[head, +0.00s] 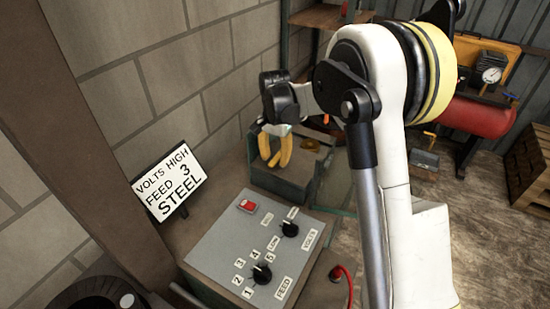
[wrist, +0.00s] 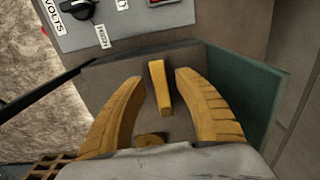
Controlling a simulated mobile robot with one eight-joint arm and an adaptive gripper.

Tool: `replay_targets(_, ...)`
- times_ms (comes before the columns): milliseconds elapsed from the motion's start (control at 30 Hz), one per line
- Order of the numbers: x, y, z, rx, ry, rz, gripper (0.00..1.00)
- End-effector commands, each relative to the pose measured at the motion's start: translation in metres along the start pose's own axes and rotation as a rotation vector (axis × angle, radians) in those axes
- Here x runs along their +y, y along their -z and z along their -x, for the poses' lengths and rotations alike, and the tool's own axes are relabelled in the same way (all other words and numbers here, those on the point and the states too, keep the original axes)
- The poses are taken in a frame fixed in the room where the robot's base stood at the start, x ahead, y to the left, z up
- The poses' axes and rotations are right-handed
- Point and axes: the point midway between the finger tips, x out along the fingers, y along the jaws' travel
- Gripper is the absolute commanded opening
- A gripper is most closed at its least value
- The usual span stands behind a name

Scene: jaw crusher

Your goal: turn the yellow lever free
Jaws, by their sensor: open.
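My gripper (head: 274,161) has yellow fingers and points down over a dark box with green sides, behind the control panel. In the wrist view its two fingers (wrist: 159,76) are spread apart. A straight yellow bar, which looks like the lever (wrist: 158,92), shows between them with a gap on each side. I cannot tell how far below the fingertips it lies. A round yellow piece (wrist: 151,139) sits nearer the gripper's body, partly hidden by it.
A grey control panel (head: 225,245) with knobs and a red switch stands in front of the box. A sign (head: 168,182) reading "VOLTS HIGH FEED 3 STEEL" leans left of it. A block wall rises behind. A red tank (head: 478,117) with a gauge stands at right.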

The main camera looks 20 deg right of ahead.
Motion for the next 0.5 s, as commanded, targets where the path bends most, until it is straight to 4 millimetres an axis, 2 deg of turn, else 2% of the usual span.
replay_targets(33, 0.0000, 0.0000, 0.0001, 0.000, 0.000, 0.000, 0.23)
replay_targets(100, 0.0000, 0.0000, 0.0002, 0.000, 0.000, 0.000, 0.02)
replay_targets(133, 0.0000, 0.0000, 0.0002, 0.000, 0.000, 0.000, 0.00)
replay_targets(500, 0.0004, -0.0003, -0.0006, -0.001, -0.001, 0.001, 0.00)
